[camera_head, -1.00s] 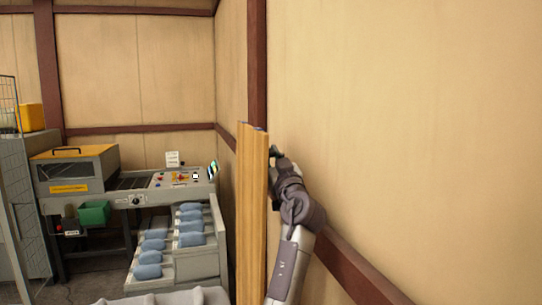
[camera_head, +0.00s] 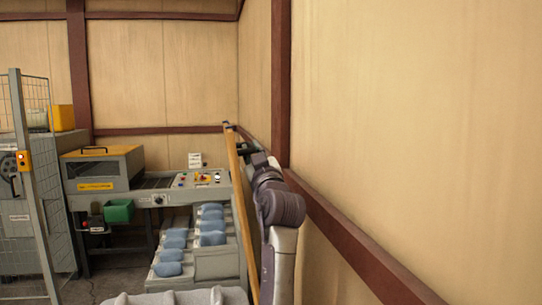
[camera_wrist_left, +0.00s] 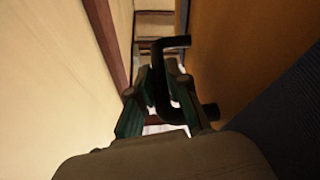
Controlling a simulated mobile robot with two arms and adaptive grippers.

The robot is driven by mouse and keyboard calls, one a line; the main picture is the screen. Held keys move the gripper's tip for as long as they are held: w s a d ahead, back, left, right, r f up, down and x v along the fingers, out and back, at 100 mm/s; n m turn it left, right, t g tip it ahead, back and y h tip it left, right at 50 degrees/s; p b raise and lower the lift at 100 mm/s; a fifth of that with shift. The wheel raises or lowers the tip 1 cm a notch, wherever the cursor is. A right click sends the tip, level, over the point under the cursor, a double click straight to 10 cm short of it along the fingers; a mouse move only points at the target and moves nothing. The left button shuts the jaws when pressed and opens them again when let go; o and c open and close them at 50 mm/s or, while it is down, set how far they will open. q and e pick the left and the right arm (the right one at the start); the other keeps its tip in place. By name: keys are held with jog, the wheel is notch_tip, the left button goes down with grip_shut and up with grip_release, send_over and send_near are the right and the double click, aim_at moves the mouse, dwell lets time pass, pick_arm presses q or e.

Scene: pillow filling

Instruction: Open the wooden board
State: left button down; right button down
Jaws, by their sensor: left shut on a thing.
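The wooden board (camera_head: 240,205) shows as a thin, almost edge-on strip in the middle of the head view, leaning slightly. In the left wrist view its broad brown face (camera_wrist_left: 235,60) fills the upper right. A black bent handle (camera_wrist_left: 160,85) stands at the board's side. My left gripper (camera_head: 250,150) is just right of the board, between it and the wall. In the wrist view the left gripper's fingers (camera_wrist_left: 160,100) are closed around the handle, one on each side. The handle is mostly hidden in the head view. My right gripper is not in view.
A beige wall (camera_head: 410,130) with a brown rail (camera_head: 350,240) runs close on the right of my arm. A grey machine (camera_head: 200,195) with blue pillows (camera_head: 212,225) stands left of the board. A grey mesh frame (camera_head: 35,190) stands at the far left.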

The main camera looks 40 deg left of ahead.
pick_arm(q)
jog(key=c, duration=1.1)
grip_release()
jog(key=shift+c, duration=0.2)
jog(key=shift+d, duration=0.1)
jog(key=v, duration=1.2)
jog(key=shift+f, duration=0.15)
